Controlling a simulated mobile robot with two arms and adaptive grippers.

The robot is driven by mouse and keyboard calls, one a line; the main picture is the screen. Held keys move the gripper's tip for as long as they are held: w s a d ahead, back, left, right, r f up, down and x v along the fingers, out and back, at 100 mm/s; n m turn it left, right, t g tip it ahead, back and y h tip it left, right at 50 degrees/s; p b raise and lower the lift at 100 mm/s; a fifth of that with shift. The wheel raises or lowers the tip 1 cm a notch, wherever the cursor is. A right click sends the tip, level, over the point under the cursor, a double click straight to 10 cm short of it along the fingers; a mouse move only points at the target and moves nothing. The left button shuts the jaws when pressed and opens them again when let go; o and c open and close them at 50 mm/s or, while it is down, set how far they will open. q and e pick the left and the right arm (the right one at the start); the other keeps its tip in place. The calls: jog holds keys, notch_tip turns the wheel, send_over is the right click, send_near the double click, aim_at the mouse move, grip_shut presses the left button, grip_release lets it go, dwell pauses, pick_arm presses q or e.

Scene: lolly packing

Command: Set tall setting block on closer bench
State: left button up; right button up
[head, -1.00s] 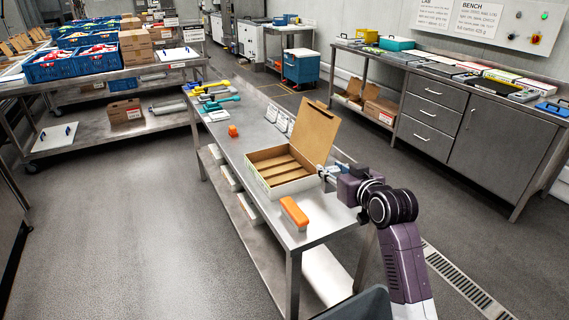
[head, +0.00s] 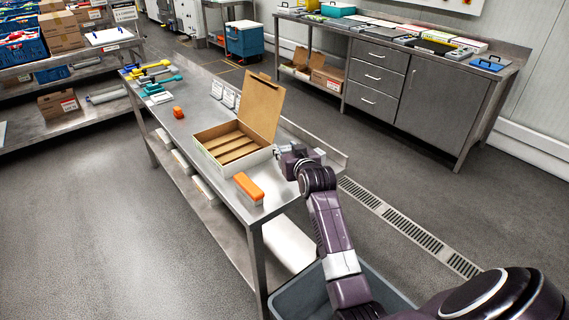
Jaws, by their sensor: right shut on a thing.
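The closer bench (head: 212,88) is a long steel table running away from me. A long orange-topped block (head: 249,187) lies near its front end, and a small orange block (head: 178,112) stands farther back. I cannot tell whether either is the tall setting block. My right gripper (head: 279,153) is low over the bench's right side, at the right end of the open carton (head: 251,160). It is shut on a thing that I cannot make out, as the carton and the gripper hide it. My left gripper is out of view.
The open carton has raised slats and an upright lid. Yellow, blue and teal tools (head: 152,86) lie at the bench's far end. A grey bin (head: 290,300) is below me. A drawer counter (head: 376,77) stands behind right. Bare bench lies left of the carton.

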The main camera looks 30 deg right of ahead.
jog(key=shift+f, duration=0.95)
notch_tip(320, 180, down, 4)
jog(key=shift+f, duration=0.25)
jog(key=shift+f, duration=0.15)
jog(key=o, duration=1.3)
